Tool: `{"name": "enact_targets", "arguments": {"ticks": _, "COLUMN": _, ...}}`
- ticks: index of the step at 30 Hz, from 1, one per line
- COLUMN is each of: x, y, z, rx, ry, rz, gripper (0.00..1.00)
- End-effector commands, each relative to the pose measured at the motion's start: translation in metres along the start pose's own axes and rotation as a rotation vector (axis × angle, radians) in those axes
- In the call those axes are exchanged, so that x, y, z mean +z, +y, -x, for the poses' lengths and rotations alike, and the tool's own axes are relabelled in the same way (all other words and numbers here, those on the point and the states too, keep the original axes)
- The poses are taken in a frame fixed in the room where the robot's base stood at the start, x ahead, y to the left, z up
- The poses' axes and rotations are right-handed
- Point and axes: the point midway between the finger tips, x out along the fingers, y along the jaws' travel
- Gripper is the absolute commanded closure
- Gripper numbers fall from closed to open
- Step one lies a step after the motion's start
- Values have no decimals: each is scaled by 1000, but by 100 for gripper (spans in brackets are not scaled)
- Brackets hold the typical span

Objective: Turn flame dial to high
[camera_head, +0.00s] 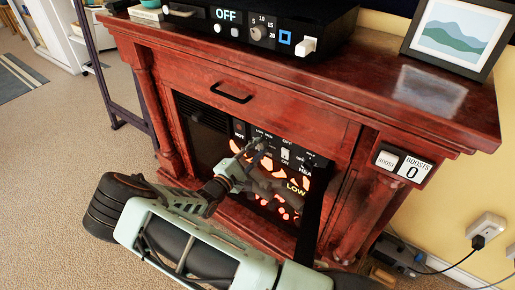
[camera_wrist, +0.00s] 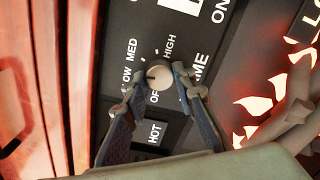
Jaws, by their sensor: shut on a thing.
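The flame dial (camera_wrist: 158,73) is a small pale round knob on the fireplace's black control panel (camera_wrist: 120,30). In the wrist view the words LOW, MED, HIGH and OFF surround it, with part of FLAME beside it. A dark mark shows on its left edge; I cannot tell surely which word it points to. My gripper (camera_wrist: 158,82) is shut on the dial, one finger on each side of it. In the head view my gripper (camera_head: 256,148) reaches the panel and hides the dial.
A heat switch (camera_head: 285,154) and a LOW display (camera_head: 297,187) are right of my gripper. Glowing logs (camera_head: 262,199) lie below. The red wooden mantel (camera_head: 440,105) overhangs the panel, with a drawer handle (camera_head: 231,93) above. A BOOSTS counter (camera_head: 404,164) is at the right.

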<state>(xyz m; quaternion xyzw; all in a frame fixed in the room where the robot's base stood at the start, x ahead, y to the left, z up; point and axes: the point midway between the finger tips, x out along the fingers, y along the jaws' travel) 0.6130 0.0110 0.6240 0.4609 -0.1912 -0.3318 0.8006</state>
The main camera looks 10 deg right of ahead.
Motion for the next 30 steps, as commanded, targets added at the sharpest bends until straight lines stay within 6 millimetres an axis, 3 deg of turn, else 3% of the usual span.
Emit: {"name": "enact_targets", "arguments": {"ticks": 30, "x": -1, "y": 2, "z": 1, "rx": -2, "ry": 3, "rz": -957, "gripper": 100}}
